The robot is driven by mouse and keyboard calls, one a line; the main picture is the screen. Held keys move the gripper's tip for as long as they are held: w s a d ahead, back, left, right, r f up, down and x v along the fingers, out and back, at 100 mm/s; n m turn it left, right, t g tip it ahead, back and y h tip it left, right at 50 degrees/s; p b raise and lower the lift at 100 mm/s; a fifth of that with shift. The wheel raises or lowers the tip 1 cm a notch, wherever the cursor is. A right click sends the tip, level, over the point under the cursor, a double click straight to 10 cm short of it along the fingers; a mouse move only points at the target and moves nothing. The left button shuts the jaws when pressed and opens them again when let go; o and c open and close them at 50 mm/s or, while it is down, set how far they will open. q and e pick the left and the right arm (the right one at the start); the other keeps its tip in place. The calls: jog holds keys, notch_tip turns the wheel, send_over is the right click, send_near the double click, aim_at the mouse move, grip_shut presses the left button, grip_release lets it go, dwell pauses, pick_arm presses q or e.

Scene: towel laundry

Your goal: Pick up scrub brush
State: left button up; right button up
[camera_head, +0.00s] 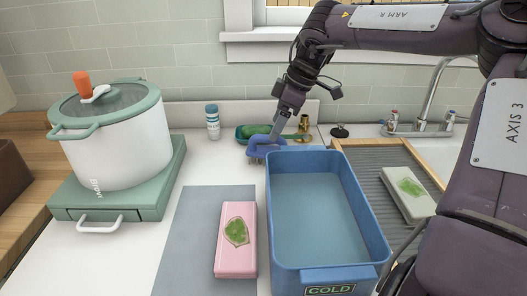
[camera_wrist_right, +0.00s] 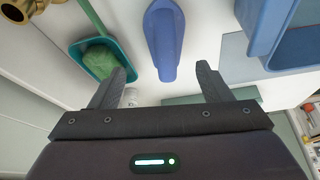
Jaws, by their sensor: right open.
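The blue scrub brush (camera_head: 262,149) lies on the white counter behind the blue tub, bristles down. In the right wrist view the brush (camera_wrist_right: 163,40) shows from above, its handle end pointing toward the gap between the fingers. My right gripper (camera_head: 278,128) is just over the brush in the head view and hides part of it. In the right wrist view my right gripper (camera_wrist_right: 162,80) is open, with nothing between its fingers. I cannot tell the exact height gap. My left gripper is not in view.
A teal dish (camera_wrist_right: 76,67) with a green sponge (camera_wrist_right: 98,61) sits close beside the brush. The blue COLD tub (camera_head: 352,190) stands in front. A brass fitting (camera_head: 304,124) and a striped bottle (camera_head: 212,122) are nearby. A pot (camera_head: 120,150) stands at left.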

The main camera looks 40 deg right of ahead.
aim_at(269, 149)
jog(key=shift+x, duration=0.9)
jog(key=x, duration=0.5)
jog(key=shift+s+a+f, duration=0.1)
jog(key=shift+s+a, duration=0.1)
jog(key=shift+a, duration=0.2)
jog(key=c, duration=1.1)
